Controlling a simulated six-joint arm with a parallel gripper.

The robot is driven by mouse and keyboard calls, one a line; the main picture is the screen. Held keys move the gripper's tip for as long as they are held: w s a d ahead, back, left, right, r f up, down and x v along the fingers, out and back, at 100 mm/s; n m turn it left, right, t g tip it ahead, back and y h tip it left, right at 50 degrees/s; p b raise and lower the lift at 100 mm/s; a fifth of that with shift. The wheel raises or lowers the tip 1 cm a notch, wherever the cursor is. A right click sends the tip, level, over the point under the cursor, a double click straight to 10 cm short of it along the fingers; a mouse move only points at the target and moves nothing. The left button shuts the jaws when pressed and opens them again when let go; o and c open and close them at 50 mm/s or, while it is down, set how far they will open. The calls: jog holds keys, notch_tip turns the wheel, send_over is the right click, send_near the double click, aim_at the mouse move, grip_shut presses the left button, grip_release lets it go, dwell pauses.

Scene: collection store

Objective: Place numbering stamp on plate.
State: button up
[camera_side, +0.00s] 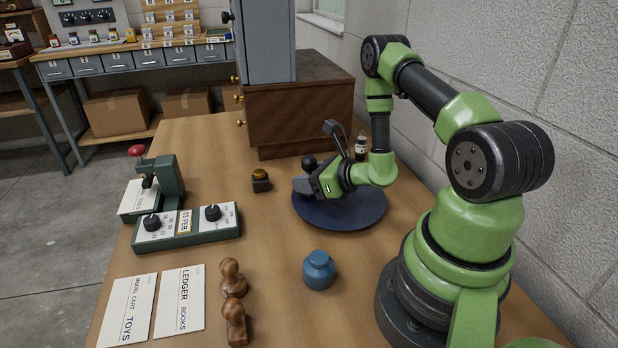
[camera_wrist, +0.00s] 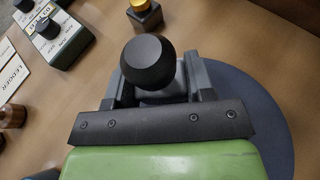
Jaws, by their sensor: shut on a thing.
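The numbering stamp has a round black knob (camera_side: 309,162), and its lower part is mostly hidden by my gripper in the side view. The knob also shows large in the wrist view (camera_wrist: 149,62). My gripper (camera_side: 306,184) is shut on the stamp, with one finger on each side of it below the knob. The plate is a dark blue round disc (camera_side: 345,216) on the table, also seen in the wrist view (camera_wrist: 270,120). My gripper and the stamp are over the plate's left part. I cannot tell whether the stamp touches the plate.
Wooden-handled stamps (camera_side: 234,305), cards (camera_side: 180,300) and a green dial device (camera_side: 187,226) lie further left.

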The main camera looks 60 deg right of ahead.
jog(key=shift+f, duration=0.15)
jog(key=o, duration=1)
